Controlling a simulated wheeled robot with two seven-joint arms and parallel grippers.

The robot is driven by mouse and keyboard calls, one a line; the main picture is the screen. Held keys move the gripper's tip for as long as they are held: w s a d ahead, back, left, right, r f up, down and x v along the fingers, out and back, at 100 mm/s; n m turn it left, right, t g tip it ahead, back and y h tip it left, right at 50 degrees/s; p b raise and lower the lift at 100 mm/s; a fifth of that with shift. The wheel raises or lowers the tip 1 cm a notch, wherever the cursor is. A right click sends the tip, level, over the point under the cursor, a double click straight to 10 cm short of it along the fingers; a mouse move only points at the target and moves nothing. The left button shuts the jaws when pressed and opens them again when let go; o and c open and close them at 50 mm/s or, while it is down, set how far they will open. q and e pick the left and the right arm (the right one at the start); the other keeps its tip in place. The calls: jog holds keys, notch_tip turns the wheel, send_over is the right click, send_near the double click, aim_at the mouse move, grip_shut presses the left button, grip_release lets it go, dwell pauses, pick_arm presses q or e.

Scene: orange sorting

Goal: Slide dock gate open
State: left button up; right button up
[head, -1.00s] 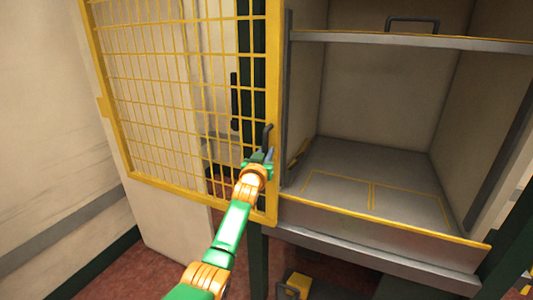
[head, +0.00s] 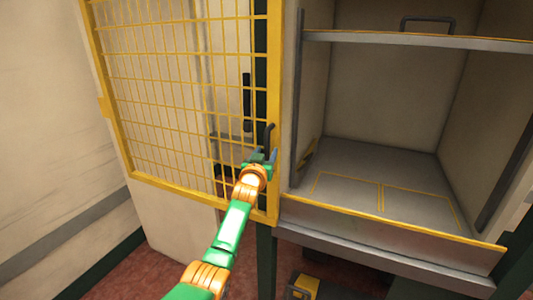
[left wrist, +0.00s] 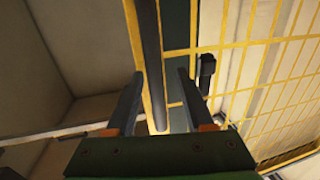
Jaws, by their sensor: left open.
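The dock gate is a yellow-framed mesh panel (head: 275,100) at the left of the head view. It stands left of the dock bay (head: 385,170), whose front is uncovered. A dark upright handle (head: 269,137) sits on the gate's right frame edge. In the left wrist view, the handle (left wrist: 150,60) is a dark bar running between my fingers. My left gripper (head: 262,157) is at the handle's lower part in the head view. In the wrist view its fingers (left wrist: 156,98) are open on either side of the bar, with gaps showing. My right gripper is not in view.
The bay has a yellow-marked floor, a front lip (head: 390,225) and an upper shelf (head: 420,38) with a dark handle above. A pale wall (head: 45,120) is at the far left. A yellow object (head: 304,287) is low under the bay.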

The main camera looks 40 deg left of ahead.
pick_arm(q)
jog(key=shift+r, duration=0.1)
jog(key=v, duration=0.7)
dwell(0.5)
